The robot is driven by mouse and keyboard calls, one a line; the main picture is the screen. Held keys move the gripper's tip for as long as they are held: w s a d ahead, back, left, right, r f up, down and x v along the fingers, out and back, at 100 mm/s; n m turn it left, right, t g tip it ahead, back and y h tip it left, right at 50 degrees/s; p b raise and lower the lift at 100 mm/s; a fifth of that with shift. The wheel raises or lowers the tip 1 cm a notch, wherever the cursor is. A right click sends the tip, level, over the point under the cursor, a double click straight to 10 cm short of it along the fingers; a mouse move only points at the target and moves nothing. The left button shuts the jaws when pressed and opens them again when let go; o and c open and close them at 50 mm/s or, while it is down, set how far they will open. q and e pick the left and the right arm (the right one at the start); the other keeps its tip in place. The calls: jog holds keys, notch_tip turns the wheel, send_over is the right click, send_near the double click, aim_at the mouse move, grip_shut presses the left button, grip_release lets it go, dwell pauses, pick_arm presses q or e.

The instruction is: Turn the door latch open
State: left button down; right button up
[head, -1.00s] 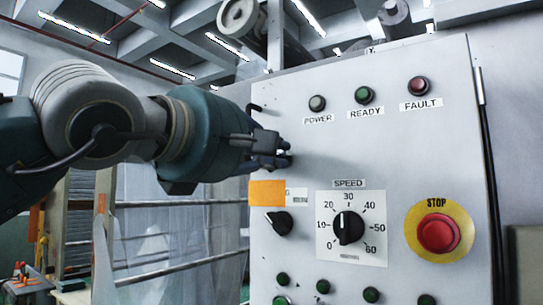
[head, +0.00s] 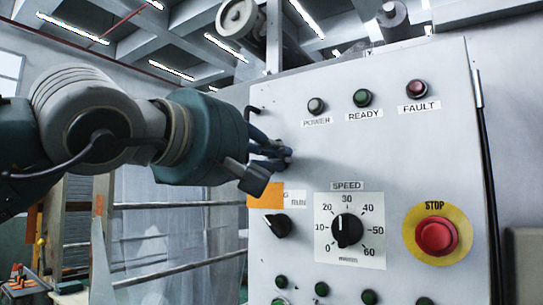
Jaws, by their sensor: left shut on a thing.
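The control cabinet door (head: 400,150) is a large pale grey panel that fills the right half of the head view. My left gripper (head: 280,157) is at the door's left side, above the orange label (head: 267,196). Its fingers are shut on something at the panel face. The door latch itself is hidden behind the fingers, so I cannot see its angle. The door looks closed. My right gripper is not in view.
The door carries a speed dial (head: 347,230), a black selector knob (head: 278,225), a red stop button (head: 436,236), indicator lamps (head: 362,98) and several green buttons (head: 321,289). A metal rail frame (head: 180,204) with hanging film stands left of the cabinet.

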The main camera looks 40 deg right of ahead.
pick_arm(q)
jog(key=c, duration=1.7)
grip_release()
jog(key=shift+s, duration=0.1)
jog(key=shift+c, duration=0.2)
jog(key=v, duration=1.2)
jog(key=shift+f, duration=0.1)
